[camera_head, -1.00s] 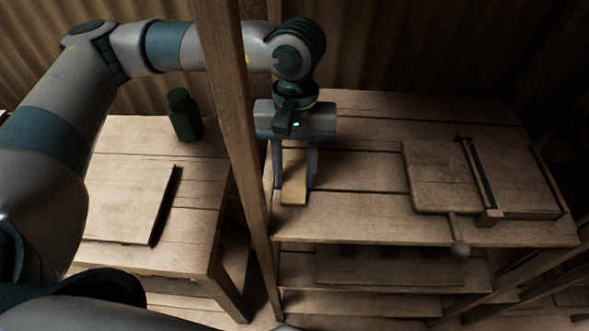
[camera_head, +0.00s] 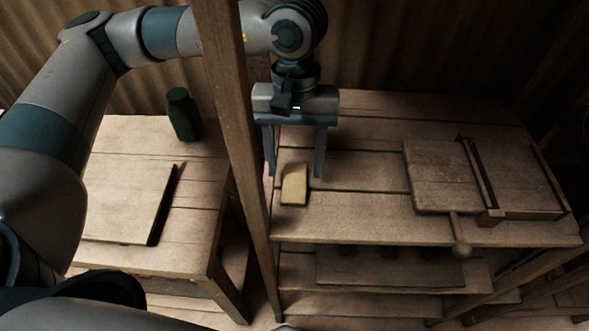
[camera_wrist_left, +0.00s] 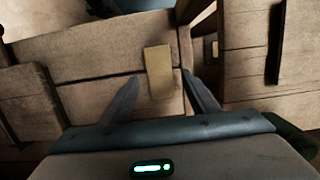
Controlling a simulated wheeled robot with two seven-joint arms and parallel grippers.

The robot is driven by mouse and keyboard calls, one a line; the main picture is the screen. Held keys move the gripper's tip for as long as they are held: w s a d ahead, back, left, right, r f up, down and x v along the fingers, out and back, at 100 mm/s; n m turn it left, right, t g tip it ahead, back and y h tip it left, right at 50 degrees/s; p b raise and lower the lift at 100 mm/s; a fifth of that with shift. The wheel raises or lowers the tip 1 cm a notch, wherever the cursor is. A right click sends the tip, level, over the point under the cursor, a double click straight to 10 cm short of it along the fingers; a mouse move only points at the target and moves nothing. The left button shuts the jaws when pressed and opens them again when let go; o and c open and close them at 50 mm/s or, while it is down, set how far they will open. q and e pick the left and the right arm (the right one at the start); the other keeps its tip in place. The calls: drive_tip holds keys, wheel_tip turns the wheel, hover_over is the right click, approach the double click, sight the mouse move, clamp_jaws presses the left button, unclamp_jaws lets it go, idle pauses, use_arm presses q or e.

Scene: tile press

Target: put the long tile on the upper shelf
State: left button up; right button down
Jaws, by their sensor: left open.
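The long tile (camera_head: 295,185) is a pale yellow block lying on the upper shelf (camera_head: 350,213), near its left end beside the wooden post. It also shows in the left wrist view (camera_wrist_left: 159,73), lying on the boards beyond the fingertips. My left gripper (camera_head: 296,172) is open and empty. Its two fingers hang just above and behind the tile, apart from it. In the left wrist view my left gripper's fingertips (camera_wrist_left: 160,78) stand wide on either side of the tile's line. My right gripper is not in view.
A wooden post (camera_head: 232,110) rises at the shelf's left end, close to my left gripper. A wooden press (camera_head: 485,180) with a knobbed handle sits on the shelf's right. A green bottle (camera_head: 184,114) and a flat board (camera_head: 127,204) are on the left table. Lower shelves (camera_head: 300,303) lie below.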

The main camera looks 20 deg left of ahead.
sight(295, 172)
use_arm(q)
wheel_tip(295, 172, up, 9)
drive_tip(key=w+b, duration=0.1)
drive_tip(key=shift+w+a, duration=0.15)
drive_tip(key=shift+a, duration=0.05)
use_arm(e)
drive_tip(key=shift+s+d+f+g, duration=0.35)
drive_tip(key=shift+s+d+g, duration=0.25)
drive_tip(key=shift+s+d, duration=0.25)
use_arm(q)
drive_tip(key=shift+r, duration=0.1)
